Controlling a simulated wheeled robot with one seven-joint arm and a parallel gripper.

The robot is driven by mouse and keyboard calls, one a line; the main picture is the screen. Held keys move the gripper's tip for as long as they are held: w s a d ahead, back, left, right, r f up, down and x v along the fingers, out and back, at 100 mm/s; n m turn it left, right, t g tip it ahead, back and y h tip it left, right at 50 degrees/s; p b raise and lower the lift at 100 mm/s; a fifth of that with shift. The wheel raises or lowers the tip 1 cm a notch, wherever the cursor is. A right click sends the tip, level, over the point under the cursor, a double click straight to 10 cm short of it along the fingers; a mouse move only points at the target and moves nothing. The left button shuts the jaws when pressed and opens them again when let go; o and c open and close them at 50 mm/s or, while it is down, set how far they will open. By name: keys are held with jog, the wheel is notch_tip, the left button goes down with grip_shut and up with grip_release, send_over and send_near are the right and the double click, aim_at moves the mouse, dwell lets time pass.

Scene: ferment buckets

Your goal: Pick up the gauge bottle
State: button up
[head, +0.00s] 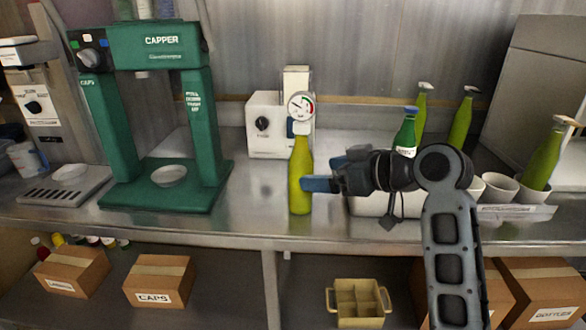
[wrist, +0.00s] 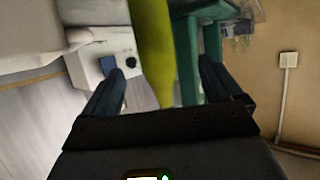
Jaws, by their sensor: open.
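The gauge bottle (head: 300,170) is yellow-green and stands upright on the steel counter, with a round white dial on its top. My gripper (head: 308,184) comes in from the right at the height of its lower body. One blue fingertip covers part of the bottle's right side in the head view. In the wrist view my gripper (wrist: 157,65) is open, and the bottle's yellow-green body (wrist: 153,45) lies between the two fingers. Gaps show on both sides of it. The dial is not in the wrist view.
A green capper (head: 160,115) stands left of the bottle, and a white box with a black knob (head: 264,125) is behind it. A green bottle with a blue cap (head: 406,132) and several green bottles stand to the right. Counter in front of the capper is clear.

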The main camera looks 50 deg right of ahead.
aim_at(301, 173)
jog(key=shift+w+d+r, duration=0.15)
jog(key=shift+w+r, duration=0.05)
jog(key=shift+w, duration=0.05)
jog(key=shift+w+f, duration=0.1)
jog(key=shift+w, duration=0.25)
jog(key=shift+f+x, duration=0.25)
jog(key=shift+x, duration=1.45)
jog(key=shift+f+x, duration=0.25)
jog(key=shift+x, duration=1.45)
jog(key=shift+s, duration=0.2)
jog(key=c, duration=1.6)
